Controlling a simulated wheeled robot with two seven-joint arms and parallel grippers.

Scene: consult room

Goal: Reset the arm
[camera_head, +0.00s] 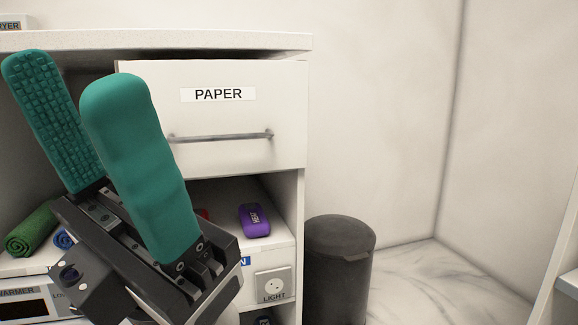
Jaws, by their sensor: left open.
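My left gripper (73,108) is large in the left of the head view, its two teal padded fingers pointing up and apart. It is open, and nothing shows between the fingers. It is in front of a white cabinet (170,41) and hides part of its shelves. My right gripper does not show.
A drawer labelled PAPER (240,135) with a metal bar handle (230,137) stands slightly proud of the cabinet. A purple item (255,219) and a green roll (32,230) lie on the shelf below. A dark bin (338,270) stands to the right, with open marble floor (440,285) beyond.

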